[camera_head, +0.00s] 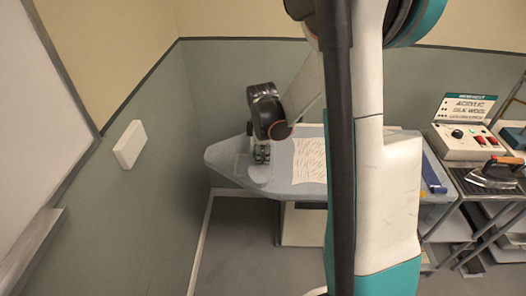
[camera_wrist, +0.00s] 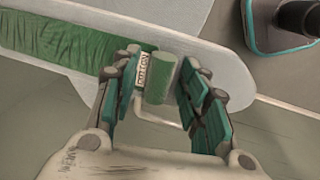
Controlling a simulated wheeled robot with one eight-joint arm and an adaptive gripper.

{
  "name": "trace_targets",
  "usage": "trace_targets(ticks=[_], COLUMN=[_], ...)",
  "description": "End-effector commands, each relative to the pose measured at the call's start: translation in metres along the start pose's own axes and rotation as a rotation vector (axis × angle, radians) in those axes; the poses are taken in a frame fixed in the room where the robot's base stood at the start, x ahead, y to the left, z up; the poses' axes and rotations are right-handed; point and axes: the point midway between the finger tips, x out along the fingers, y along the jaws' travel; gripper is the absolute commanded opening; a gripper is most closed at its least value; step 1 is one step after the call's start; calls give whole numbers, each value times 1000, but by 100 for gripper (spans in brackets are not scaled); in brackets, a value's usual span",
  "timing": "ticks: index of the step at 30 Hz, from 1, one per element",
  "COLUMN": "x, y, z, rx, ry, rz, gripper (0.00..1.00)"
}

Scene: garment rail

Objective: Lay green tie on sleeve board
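A green rolled piece (camera_wrist: 158,78), apparently part of the green tie, sits between my fingertips in the wrist view, with a white printed label (camera_wrist: 142,70) beside it. Green wrinkled cloth (camera_wrist: 55,45) lies flat on a long pale board to the left, apparently the sleeve board (camera_wrist: 215,58). My left finger partly hides where cloth and roll meet. My gripper (camera_wrist: 163,62) has one teal-padded finger on each side of the roll and label; whether they press on them is unclear. In the head view my gripper (camera_head: 262,152) points down near the ironing board's narrow left end.
The ironing board (camera_head: 230,155) carries a pale patterned cloth (camera_head: 310,160) and a blue object (camera_head: 434,178) farther right. A control box (camera_head: 465,140) and an iron (camera_head: 498,172) stand on a rack at right. My arm hides the board's middle. A wall lies close at left.

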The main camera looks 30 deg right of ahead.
Motion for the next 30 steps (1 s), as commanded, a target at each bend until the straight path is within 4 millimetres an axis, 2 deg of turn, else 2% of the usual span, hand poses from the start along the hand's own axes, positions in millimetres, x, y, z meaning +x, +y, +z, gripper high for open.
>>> trace_targets(ticks=[11, 14, 24, 30], x=[-6, -20, -87, -114], y=[0, 0, 0, 0], z=[0, 0, 0, 0], rx=[0, 0, 0, 0], ry=[0, 0, 0, 0], rz=[0, 0, 0, 0], gripper=[42, 42, 42, 42])
